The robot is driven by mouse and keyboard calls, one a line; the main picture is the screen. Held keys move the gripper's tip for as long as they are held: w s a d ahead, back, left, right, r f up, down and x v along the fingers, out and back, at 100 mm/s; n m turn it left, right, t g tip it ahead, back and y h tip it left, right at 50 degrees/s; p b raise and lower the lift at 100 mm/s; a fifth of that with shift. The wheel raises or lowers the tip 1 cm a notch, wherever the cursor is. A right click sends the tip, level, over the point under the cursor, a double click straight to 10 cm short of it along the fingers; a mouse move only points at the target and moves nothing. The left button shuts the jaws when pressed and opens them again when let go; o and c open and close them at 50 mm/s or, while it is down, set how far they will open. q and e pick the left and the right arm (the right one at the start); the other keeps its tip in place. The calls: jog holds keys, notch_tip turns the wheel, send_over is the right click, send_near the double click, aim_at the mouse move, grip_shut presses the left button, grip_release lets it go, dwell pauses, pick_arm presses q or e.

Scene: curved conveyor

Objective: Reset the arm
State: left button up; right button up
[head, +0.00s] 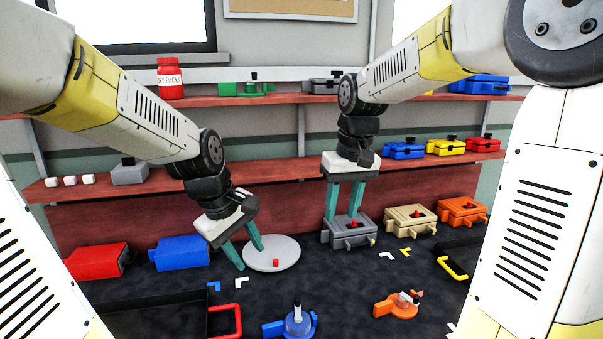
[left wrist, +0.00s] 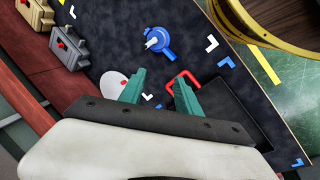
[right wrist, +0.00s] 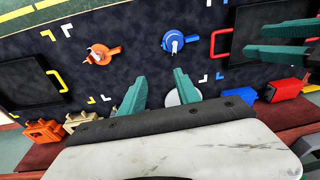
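My left gripper (head: 244,254) is open and empty above the dark mat, at the left edge of a white round disc (head: 285,252) that bears a small red piece (head: 276,263). Its two teal fingers stand apart in the left wrist view (left wrist: 160,92). My right gripper (head: 343,218) points down with its fingers apart, in front of a grey box (head: 352,239) with a red knob. In the right wrist view (right wrist: 158,85) nothing shows between its fingers. In the head view I cannot tell whether a finger touches the grey box.
A blue round fixture (head: 301,324) and an orange one (head: 397,307) lie on the mat. Tan (head: 410,223) and orange (head: 462,212) boxes stand right of the grey one. Red (head: 96,262) and blue (head: 181,252) containers stand left. Black trays with red and yellow handles flank the mat.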

pick_arm(q)
jog(key=s+a+r+m+t, duration=0.2)
jog(key=s+r+m+t, duration=0.1)
jog(key=s+r+m, duration=0.5)
jog(key=shift+s+a+m, duration=0.4)
jog(key=shift+s+m, duration=0.5)
jog(key=shift+s, duration=0.1)
pick_arm(e)
jog(key=s+d+r+m+t+y, duration=0.1)
jog(key=s+d+m+t, duration=0.2)
jog(key=s, duration=1.3)
jog(key=shift+d+t, duration=0.9)
jog(key=shift+d, duration=0.3)
